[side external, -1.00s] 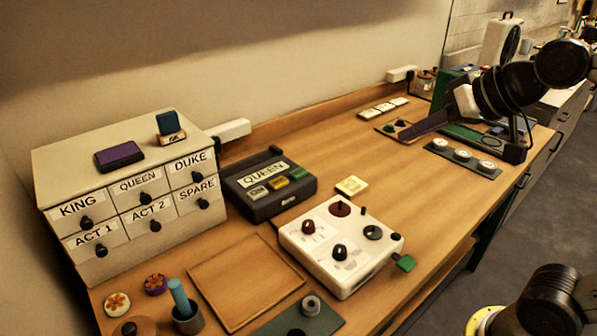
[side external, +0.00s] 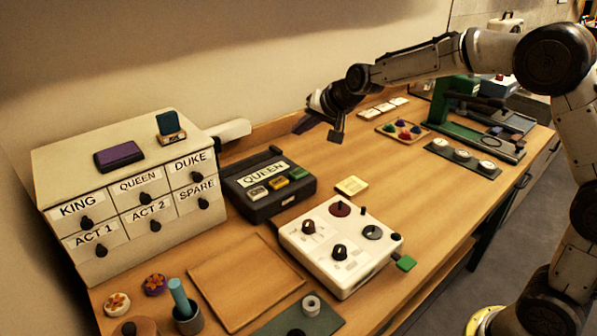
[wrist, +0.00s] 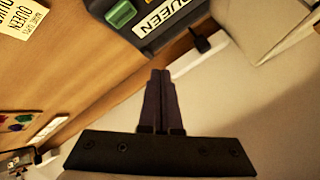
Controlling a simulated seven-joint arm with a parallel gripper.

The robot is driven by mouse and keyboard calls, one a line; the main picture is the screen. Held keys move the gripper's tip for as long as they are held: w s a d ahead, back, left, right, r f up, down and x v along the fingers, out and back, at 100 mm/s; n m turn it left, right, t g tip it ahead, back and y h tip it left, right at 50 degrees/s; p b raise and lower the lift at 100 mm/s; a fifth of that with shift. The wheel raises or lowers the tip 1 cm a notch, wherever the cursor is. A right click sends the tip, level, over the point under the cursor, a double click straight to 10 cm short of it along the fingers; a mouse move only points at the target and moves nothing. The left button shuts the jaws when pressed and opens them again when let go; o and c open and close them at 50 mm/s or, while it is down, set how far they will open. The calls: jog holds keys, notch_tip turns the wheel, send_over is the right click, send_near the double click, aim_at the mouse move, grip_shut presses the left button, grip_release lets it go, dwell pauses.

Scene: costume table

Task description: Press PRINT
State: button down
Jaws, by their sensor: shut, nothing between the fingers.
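The dark label machine (side external: 262,210) sits on the table beside the white drawer cabinet, with a QUEEN label (side external: 264,174) on top. Its front has a pale key (side external: 257,192), a yellow key (side external: 278,183) and a green key (side external: 298,173); I cannot read PRINT on any of them. The wrist view shows part of the machine, with the green key (wrist: 121,14) and the QUEEN label (wrist: 165,14) at the top. My gripper (side external: 300,126) is shut and empty, in the air above and to the right of the machine. Its shut fingers (wrist: 160,75) point toward the machine's edge.
The drawer cabinet (side external: 130,205) stands left of the machine. A white knob box (side external: 340,262) and a yellow card (side external: 351,186) lie to its right. A wooden tray (side external: 245,280) lies in front. A white plug block (side external: 232,132) is behind.

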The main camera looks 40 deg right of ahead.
aim_at(301, 174)
jog(key=shift+f, duration=0.25)
jog(key=shift+f, duration=4.25)
jog(key=shift+f, duration=0.15)
jog(key=shift+f, duration=0.3)
jog(key=shift+f, duration=0.5)
jog(key=shift+r, duration=0.85)
jog(key=shift+r, duration=2.55)
